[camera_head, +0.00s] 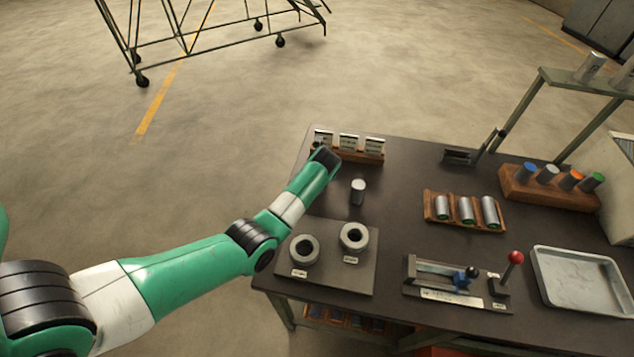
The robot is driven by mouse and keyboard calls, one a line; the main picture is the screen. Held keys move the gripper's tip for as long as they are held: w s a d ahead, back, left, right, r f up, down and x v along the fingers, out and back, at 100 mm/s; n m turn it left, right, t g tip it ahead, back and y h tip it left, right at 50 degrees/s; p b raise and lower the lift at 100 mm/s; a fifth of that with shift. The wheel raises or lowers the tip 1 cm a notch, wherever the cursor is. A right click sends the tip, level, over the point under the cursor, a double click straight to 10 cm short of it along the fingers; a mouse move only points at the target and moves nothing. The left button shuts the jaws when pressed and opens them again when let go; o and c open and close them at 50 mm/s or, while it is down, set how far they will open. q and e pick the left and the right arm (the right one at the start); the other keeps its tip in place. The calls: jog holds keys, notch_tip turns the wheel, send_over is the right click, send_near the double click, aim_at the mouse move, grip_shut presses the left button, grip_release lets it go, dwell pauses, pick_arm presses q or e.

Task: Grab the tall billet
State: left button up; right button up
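Several metal billets are on the dark table. One short silver billet (358,191) stands upright by itself near my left gripper. Three more silver billets lie side by side in a wooden rack; the right one (490,211) looks longest, and the middle one (466,210) and left one (442,208) look shorter. My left gripper (326,157) is over the table's far left part, by the wooden card holder, left of and beyond the standing billet. Its fingers are too hidden and small to tell if open. My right gripper is out of view.
A plate (330,275) with two ring-shaped holders is at the front left. A blue slide fixture (445,280), a red-knobbed lever (515,258) and a metal tray (580,282) are along the front. The card holder (372,157) and coloured-cap rack (550,192) are farther back.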

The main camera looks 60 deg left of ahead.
pick_arm(q)
grip_shut()
dwell(0.7)
dwell(0.3)
